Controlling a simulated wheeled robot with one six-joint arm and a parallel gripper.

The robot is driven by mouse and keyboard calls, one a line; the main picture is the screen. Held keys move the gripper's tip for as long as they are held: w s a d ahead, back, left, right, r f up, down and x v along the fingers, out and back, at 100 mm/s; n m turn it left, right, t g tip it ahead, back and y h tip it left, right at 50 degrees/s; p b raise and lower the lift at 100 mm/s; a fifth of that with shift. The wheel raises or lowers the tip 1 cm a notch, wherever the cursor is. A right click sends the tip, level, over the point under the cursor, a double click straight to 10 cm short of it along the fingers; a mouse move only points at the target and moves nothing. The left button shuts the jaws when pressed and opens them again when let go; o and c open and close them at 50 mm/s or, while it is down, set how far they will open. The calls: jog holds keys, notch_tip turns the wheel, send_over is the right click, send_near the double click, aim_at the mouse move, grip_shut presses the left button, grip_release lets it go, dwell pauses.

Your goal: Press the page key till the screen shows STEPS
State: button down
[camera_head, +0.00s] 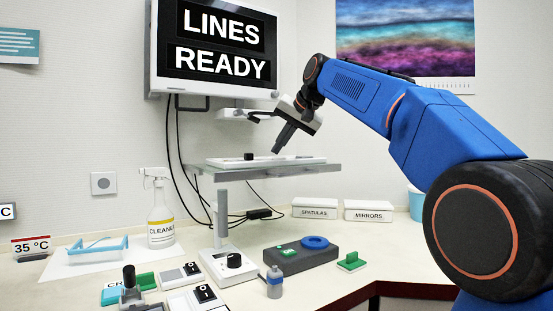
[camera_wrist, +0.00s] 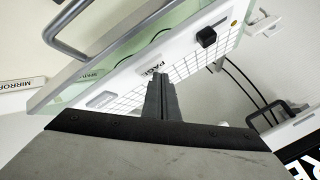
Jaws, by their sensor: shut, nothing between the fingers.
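The screen (camera_head: 212,45) on the wall shows LINES on its upper line and READY on the lower one. A white panel (camera_head: 290,160) lies on a raised glass shelf below it. In the wrist view the panel (camera_wrist: 185,62) carries the label PAGE (camera_wrist: 157,68), a grid pattern and a black knob (camera_wrist: 207,36). My gripper (camera_head: 276,151) is shut and empty, pointing down over the panel. In the wrist view its fingertips (camera_wrist: 160,80) are close to the PAGE label. The page key cannot be made out clearly; whether the fingertips touch the panel cannot be told.
The glass shelf (camera_head: 215,171) stands on a post above the counter. Below are a spray bottle (camera_head: 161,222), a dark box with a blue ring (camera_head: 299,259) and several small devices. White boxes labelled SPATULAS (camera_head: 315,211) and MIRRORS (camera_head: 368,215) stand behind. Cables hang beneath the screen.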

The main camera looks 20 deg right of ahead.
jog(key=shift+f, duration=0.4)
dwell(0.8)
jog(key=shift+r, duration=0.85)
jog(key=shift+r, duration=2.5)
